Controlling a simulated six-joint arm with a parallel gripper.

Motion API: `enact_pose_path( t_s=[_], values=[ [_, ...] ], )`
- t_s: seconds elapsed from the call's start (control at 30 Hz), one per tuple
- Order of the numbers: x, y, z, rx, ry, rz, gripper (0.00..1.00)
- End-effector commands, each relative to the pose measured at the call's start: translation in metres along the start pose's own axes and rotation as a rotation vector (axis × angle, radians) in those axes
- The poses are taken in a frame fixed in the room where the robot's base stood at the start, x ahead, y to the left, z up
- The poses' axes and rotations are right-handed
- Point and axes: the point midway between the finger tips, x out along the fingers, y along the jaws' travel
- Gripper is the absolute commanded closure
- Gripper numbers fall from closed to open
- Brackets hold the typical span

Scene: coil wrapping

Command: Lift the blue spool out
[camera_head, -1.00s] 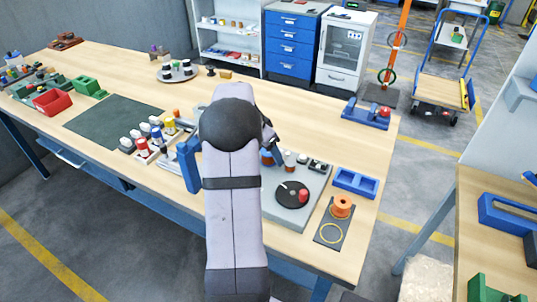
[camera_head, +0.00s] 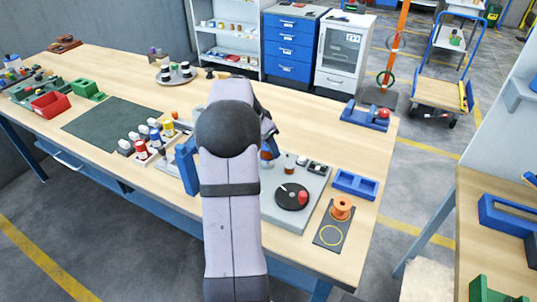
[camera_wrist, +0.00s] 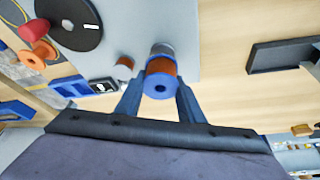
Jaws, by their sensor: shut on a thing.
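In the wrist view, my gripper (camera_wrist: 158,92) is shut on the blue spool (camera_wrist: 152,85), one dark finger on each side. The spool has a blue flange with a dark hole in its middle and a copper-coloured winding. A grey cylinder (camera_wrist: 162,48) stands just beyond it, over the grey plate; I cannot tell whether the two touch. In the head view, my arm hides most of the gripper. A small blue and copper part of the spool (camera_head: 266,160) shows at the arm's right edge, by the grey plate (camera_head: 272,208).
The plate carries a black disc (camera_head: 289,201) with a red knob and a small copper piece (camera_head: 289,166). An orange spool (camera_head: 341,207) stands on a dark mat. A blue tray (camera_head: 356,184) lies to the right.

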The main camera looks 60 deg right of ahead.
Motion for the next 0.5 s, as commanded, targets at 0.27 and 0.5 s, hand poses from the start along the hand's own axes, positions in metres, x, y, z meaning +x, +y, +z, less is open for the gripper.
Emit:
enact_pose_path(
  t_s=[0.27,0.5],
  values=[
    [-0.043,-0.001,-0.018,0.001,0.003,-0.004,0.88],
    [-0.061,0.000,-0.025,0.000,0.001,0.000,0.88]
  ],
)
